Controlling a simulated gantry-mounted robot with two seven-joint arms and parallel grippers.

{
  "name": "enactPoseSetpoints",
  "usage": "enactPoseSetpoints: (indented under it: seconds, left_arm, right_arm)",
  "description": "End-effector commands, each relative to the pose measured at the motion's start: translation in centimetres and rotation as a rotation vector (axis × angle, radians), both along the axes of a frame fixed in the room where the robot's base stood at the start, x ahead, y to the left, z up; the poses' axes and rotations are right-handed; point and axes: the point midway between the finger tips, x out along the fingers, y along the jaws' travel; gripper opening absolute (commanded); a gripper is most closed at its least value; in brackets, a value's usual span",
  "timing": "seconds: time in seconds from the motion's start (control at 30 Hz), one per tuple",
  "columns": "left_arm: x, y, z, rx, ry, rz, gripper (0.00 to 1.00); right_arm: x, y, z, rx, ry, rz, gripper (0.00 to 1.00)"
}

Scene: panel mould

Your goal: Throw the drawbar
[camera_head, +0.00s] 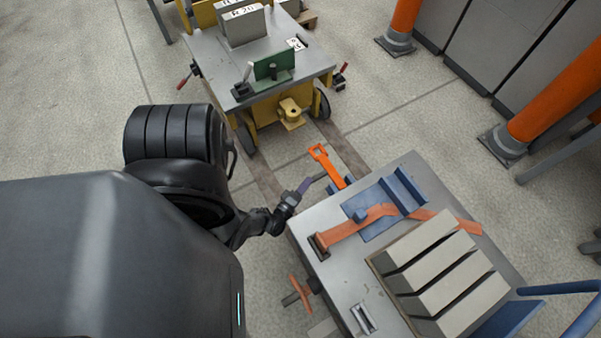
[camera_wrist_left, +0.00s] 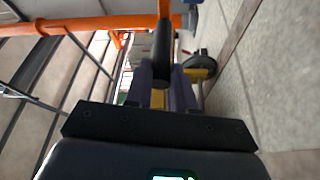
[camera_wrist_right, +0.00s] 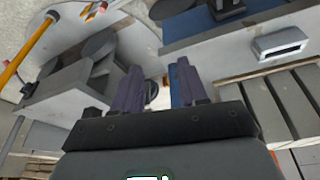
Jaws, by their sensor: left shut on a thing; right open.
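A visible gap separates loop and hitch in the head view. My left gripper (camera_head: 304,186) is beside the drawbar, shut on a dark handle (camera_head: 319,177). In the left wrist view, that black handle (camera_wrist_left: 162,50) stands between the fingers, with an orange bar (camera_wrist_left: 100,23) behind it. My right gripper (camera_wrist_right: 157,88) is open, with nothing seen between its fingers; it is outside the head view.
The right-hand cart carries grey blocks (camera_head: 435,262), an orange strap (camera_head: 358,225) and a blue fixture (camera_head: 402,187). The other cart (camera_head: 210,60) bears a green bracket (camera_head: 272,66). Orange posts (camera_head: 404,18) stand at right. Floor between the carts is clear around the drawbar.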

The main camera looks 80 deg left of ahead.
Motion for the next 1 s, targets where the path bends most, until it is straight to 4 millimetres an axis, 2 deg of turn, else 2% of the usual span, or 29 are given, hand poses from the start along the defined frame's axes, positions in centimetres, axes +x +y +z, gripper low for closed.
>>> enactPoseSetpoints:
  seconds: [0.2, 0.6, 0.63, 0.77, 0.8, 1.0]
  left_arm:
    - [0.80, -0.56, -0.26, -0.043, -0.021, -0.016, 0.00]
    - [0.85, -0.68, -0.44, -0.052, -0.020, -0.020, 0.00]
    - [0.85, -0.67, -0.45, -0.052, -0.020, -0.020, 0.25]
    - [0.83, -0.64, -0.43, -0.049, -0.020, -0.019, 0.45]
    - [0.81, -0.60, -0.41, -0.049, -0.019, -0.018, 0.48]
    - [0.77, -0.45, -0.32, -0.045, -0.020, -0.016, 0.48]
  right_arm:
    - [-0.01, 0.00, 0.05, 0.000, 0.000, 0.000, 0.43]
    - [0.00, 0.00, 0.01, 0.000, 0.000, 0.000, 0.43]
    - [-0.01, 0.00, 0.01, 0.000, 0.000, 0.000, 0.43]
    - [-0.01, 0.01, 0.00, 0.000, 0.000, 0.000, 0.43]
    - [-0.01, 0.01, 0.00, 0.000, 0.000, 0.000, 0.43]
    - [-0.01, -0.01, 0.02, 0.000, 0.000, 0.000, 0.43]
